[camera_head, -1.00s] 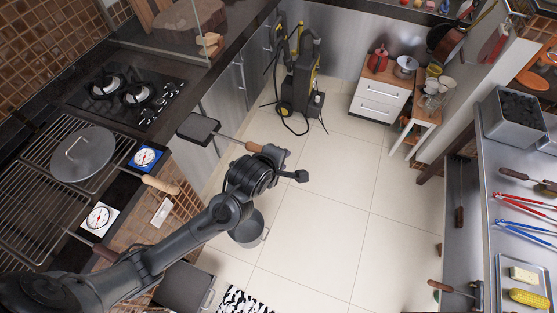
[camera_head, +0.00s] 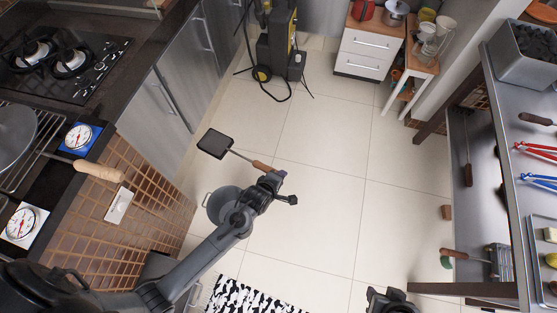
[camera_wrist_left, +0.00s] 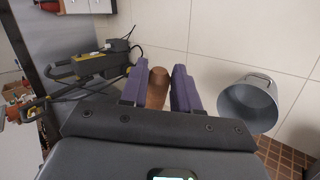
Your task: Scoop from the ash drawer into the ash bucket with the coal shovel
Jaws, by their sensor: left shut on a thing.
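My left gripper (camera_head: 272,181) is shut on the wooden handle of the coal shovel (camera_head: 215,143). The shovel's dark square pan points up and left over the floor, and no load can be made out in it. In the left wrist view the handle (camera_wrist_left: 157,88) sits between the purple fingers. The grey ash bucket (camera_head: 222,203) stands on the floor below my left forearm, partly hidden by it; it also shows in the left wrist view (camera_wrist_left: 235,102). A grey, drawer-like front with a handle (camera_head: 196,294) is mostly hidden by my left arm. My right gripper (camera_head: 392,302) shows only partly at the bottom edge.
The tiled grill counter with a hob (camera_head: 70,60) and dials runs along the left. A metal table (camera_head: 508,180) with tongs and a coal bin (camera_head: 527,50) stands at right. A pressure washer (camera_head: 277,45) stands at the back. The middle floor is clear.

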